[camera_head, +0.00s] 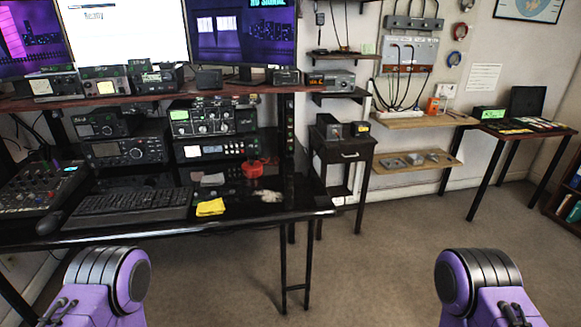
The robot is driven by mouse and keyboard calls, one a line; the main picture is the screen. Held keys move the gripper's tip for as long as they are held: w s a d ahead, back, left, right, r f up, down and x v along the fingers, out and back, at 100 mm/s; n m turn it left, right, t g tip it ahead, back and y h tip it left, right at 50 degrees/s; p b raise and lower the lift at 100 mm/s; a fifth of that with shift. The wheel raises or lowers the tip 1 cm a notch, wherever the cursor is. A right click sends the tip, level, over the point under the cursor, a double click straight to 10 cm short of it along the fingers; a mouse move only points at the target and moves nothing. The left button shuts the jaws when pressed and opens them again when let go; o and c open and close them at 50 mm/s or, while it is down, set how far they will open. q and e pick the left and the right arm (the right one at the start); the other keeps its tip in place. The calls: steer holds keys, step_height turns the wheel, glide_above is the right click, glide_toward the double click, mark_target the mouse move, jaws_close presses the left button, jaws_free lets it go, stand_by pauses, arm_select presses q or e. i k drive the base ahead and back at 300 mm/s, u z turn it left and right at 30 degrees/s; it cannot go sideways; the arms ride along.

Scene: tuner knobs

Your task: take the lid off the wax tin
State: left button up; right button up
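A small red thing (252,168) stands on the black desk (280,206), towards its right end. It may be the wax tin, but it is too small to tell, and I cannot make out a separate lid. A yellow folded cloth (210,207) lies near the desk's front edge, to the left of and in front of the red thing. A small crumpled pale thing (266,196) lies just in front of it. Only purple and dark links of my two arms show at the bottom left and bottom right. Neither gripper is in view.
A keyboard (132,205) and a mixer (41,188) fill the desk's left side. Radios (201,119) and monitors (243,33) stand behind. A flat grey piece (213,179) lies behind the cloth. A small black cabinet (343,155) stands right of the desk. The carpet (375,255) in front is clear.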

mark_target(252, 165)
steer(key=z, duration=1.65)
steer(key=i, duration=2.3)
steer(key=u, duration=3.25)
